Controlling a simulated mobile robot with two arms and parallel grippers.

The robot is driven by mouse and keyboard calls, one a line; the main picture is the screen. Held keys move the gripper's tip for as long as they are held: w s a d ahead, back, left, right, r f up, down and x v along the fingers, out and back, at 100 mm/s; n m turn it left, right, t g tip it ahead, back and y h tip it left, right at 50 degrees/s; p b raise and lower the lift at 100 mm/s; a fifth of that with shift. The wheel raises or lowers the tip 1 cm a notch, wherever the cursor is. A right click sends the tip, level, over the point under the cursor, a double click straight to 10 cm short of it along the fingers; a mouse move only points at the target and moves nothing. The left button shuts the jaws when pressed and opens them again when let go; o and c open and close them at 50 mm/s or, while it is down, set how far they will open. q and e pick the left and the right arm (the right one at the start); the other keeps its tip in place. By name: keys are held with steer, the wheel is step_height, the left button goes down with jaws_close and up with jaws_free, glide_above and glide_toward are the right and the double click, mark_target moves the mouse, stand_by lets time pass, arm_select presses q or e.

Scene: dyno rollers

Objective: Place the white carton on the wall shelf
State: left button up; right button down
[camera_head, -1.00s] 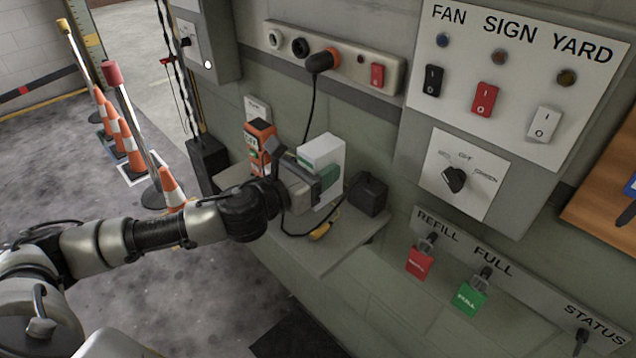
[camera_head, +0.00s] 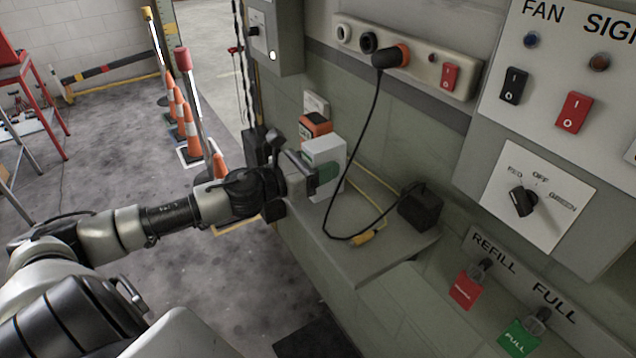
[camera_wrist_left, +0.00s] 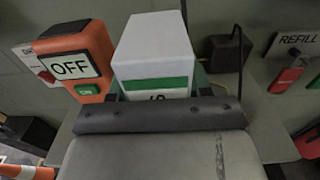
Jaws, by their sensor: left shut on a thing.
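The white carton (camera_head: 324,152) with a green band is upright at the far left part of the grey wall shelf (camera_head: 365,255). My left gripper (camera_head: 308,175) is shut on it from the near left side. In the left wrist view the carton (camera_wrist_left: 155,40) rises beyond my dark gripper (camera_wrist_left: 160,115), which hides its lower part. I cannot tell whether its base touches the shelf. My right gripper is not in view.
An orange OFF/ON box (camera_wrist_left: 75,60) is close left of the carton; it shows behind it in the head view (camera_head: 315,124). A black adapter (camera_head: 420,207), cable (camera_head: 345,236) and yellow connector (camera_head: 368,236) occupy the shelf's right part. The front middle of the shelf is clear.

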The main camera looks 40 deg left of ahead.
arm_select(q)
steer(key=shift+a+f, duration=0.35)
steer(key=shift+a, duration=0.05)
step_height(320, 180, down, 4)
steer(key=shift+r, duration=0.15)
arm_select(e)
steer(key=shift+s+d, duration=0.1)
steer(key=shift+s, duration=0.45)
arm_select(q)
steer(key=o, duration=0.9)
steer(key=shift+o, duration=0.2)
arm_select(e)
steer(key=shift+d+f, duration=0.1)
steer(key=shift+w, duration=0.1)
arm_select(q)
steer(key=shift+s, duration=0.15)
